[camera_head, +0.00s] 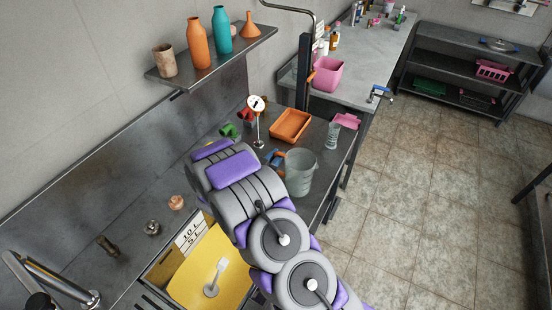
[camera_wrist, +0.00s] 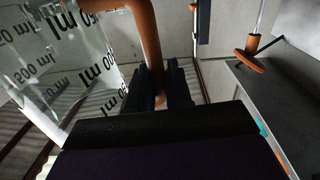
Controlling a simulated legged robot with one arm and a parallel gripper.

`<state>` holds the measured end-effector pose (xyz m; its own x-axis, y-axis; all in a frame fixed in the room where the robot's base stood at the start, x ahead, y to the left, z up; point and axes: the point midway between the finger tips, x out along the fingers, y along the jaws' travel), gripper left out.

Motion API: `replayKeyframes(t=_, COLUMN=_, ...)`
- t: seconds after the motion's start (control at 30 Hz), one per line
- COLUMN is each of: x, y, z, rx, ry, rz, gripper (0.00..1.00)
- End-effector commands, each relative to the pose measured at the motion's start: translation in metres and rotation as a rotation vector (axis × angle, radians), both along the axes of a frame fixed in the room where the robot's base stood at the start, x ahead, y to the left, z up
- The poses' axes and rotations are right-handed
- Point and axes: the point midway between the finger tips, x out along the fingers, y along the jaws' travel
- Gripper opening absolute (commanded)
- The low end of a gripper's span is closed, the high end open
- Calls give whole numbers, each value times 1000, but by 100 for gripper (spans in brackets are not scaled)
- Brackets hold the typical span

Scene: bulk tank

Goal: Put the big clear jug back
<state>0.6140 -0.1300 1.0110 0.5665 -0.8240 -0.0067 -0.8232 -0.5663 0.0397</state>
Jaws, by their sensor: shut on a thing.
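The big clear jug (camera_head: 300,174) is upright at the right part of the dark metal counter in the head view. In the wrist view the jug (camera_wrist: 85,65) fills the upper left, with black "ml" markings on its clear wall. Its orange handle (camera_wrist: 147,40) runs down between the dark jaws of my gripper (camera_wrist: 163,88), which are shut on it. In the head view my arm hides most of the gripper, beside the jug's left side. I cannot tell whether the jug's base touches the counter.
An orange tray (camera_head: 290,125), a smaller clear vessel (camera_head: 332,135) and a dial stand (camera_head: 257,118) are close behind the jug. A wall shelf (camera_head: 215,60) holds bottles. Tiled floor (camera_head: 400,200) lies open to the right.

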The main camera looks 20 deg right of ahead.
Motion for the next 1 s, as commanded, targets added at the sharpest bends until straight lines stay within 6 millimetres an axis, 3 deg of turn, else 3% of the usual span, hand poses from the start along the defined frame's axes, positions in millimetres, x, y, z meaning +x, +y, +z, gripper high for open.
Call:
replayKeyframes(t=0.1, x=22, y=-9, z=-2, rx=-2, ry=-5, rz=-2, gripper=0)
replayKeyframes(t=0.23, x=33, y=-13, z=-4, rx=-1, ry=1, rz=0, gripper=0)
replayKeyframes(t=0.37, x=36, y=-14, z=-7, rx=-1, ry=3, rz=1, gripper=0)
replayKeyframes(t=0.63, x=36, y=-13, z=-39, rx=-1, ry=1, rz=1, gripper=0)
replayKeyframes(t=0.93, x=36, y=-13, z=-39, rx=0, ry=0, rz=1, gripper=0)
replayKeyframes(t=0.97, x=36, y=-13, z=-40, rx=0, ry=0, rz=1, gripper=20)
replayKeyframes(t=1.0, x=36, y=-13, z=-40, rx=0, ry=0, rz=1, gripper=24)
